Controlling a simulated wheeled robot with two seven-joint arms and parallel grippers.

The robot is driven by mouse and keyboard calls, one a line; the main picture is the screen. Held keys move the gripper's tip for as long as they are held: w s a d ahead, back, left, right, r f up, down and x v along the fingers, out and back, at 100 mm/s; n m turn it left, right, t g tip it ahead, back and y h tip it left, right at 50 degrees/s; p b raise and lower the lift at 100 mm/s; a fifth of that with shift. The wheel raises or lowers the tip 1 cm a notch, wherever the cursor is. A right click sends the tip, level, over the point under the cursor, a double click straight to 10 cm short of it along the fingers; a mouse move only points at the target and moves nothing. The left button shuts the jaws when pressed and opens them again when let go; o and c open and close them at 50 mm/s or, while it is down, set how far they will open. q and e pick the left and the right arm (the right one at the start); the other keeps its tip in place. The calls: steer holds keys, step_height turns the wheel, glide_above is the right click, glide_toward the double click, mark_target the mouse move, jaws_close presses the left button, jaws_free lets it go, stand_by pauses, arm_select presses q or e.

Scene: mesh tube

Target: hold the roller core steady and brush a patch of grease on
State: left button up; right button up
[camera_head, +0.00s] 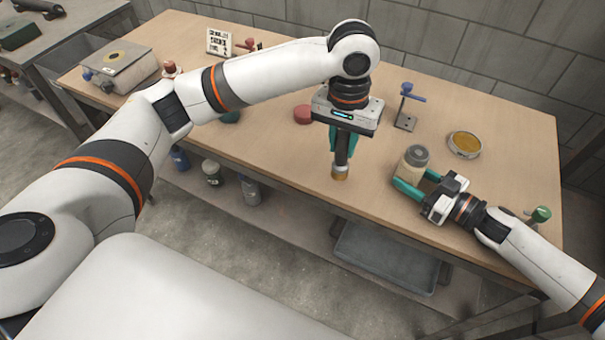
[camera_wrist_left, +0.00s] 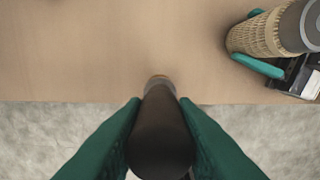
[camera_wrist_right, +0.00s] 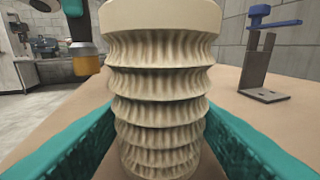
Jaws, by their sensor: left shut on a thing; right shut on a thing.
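The roller core (camera_head: 413,160) is a beige, ribbed, upright cylinder with a grey top near the table's front edge. My right gripper (camera_head: 418,184) is shut around it from the front right, and its ribs fill the middle of the right wrist view (camera_wrist_right: 160,100). My left gripper (camera_head: 343,138) points down and is shut on the dark handle of a brush (camera_head: 341,158). The brush's brownish tip points down near the front edge, left of the core and apart from it. The brush also shows in the left wrist view (camera_wrist_left: 160,130). A round dish of amber grease (camera_head: 465,143) sits behind the core, to the right.
A blue-topped metal stand (camera_head: 406,110) is behind the core. A red round object (camera_head: 303,114) lies left of my left gripper. A green-topped item (camera_head: 538,214) is near the right edge. A grey box (camera_head: 120,68) is at the far left. The table between brush and core is clear.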

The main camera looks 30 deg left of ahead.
arm_select(q)
steer(key=w+d+r, duration=1)
steer(key=d+r, duration=0.4)
steer(key=r, duration=0.1)
step_height(320, 180, down, 7)
steer(key=shift+w, duration=0.15)
steer(key=shift+s+a+f, duration=0.1)
steer(key=shift+s+f, duration=0.35)
steer(key=shift+s, duration=0.05)
steer(key=shift+s+f, duration=0.1)
steer(key=shift+s, duration=2.05)
steer(key=shift+w, duration=2.75)
step_height(320, 180, up, 8)
steer(key=shift+s, duration=0.1)
arm_select(e)
steer(key=o, duration=0.8)
